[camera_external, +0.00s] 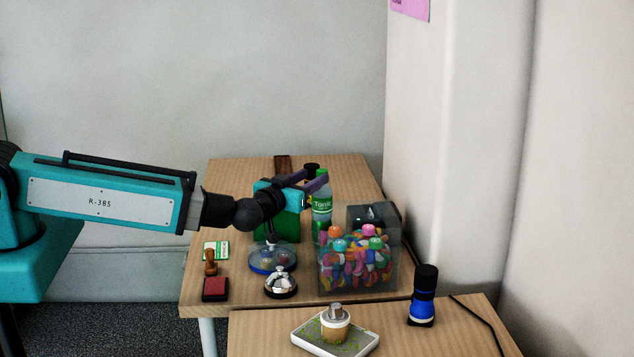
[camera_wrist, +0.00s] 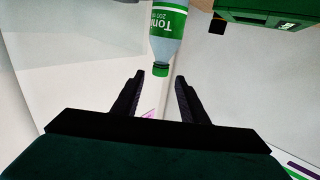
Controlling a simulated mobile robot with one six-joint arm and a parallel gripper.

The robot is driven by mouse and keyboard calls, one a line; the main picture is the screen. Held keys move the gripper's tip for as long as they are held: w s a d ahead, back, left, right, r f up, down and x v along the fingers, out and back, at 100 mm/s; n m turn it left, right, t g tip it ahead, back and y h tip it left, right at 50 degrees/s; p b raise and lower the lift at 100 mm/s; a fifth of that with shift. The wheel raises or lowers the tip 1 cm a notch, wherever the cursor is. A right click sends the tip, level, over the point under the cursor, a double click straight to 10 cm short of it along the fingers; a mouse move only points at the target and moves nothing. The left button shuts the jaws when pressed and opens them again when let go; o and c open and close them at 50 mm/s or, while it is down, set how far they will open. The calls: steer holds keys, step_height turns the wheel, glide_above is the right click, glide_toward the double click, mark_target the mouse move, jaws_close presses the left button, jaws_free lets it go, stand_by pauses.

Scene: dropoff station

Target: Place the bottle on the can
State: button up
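The bottle (camera_external: 322,207) is clear with a green "Tonic" label and stands upright on the rear table, behind the clear box. My gripper (camera_external: 314,180) is beside its top, with dark fingers near the green cap. In the wrist view the bottle (camera_wrist: 168,25) appears upside down, its cap just beyond the gap between my fingertips (camera_wrist: 159,76). The fingers are apart with nothing between them; the gripper is open. I cannot pick out a can with certainty in either view.
A clear box of colourful items (camera_external: 358,262) stands right in front of the bottle. A bell (camera_external: 281,283), round dish (camera_external: 271,260), stamp (camera_external: 211,262) and red ink pad (camera_external: 215,289) lie nearby.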

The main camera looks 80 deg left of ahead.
steer(key=shift+s+d+r+p, duration=0.25)
steer(key=shift+s+d+p, duration=0.2)
steer(key=shift+p, duration=1.95)
steer(key=shift+p+v, duration=1.7)
steer(key=shift+v, duration=0.6)
steer(key=shift+d+f, duration=0.1)
steer(key=shift+f, duration=0.05)
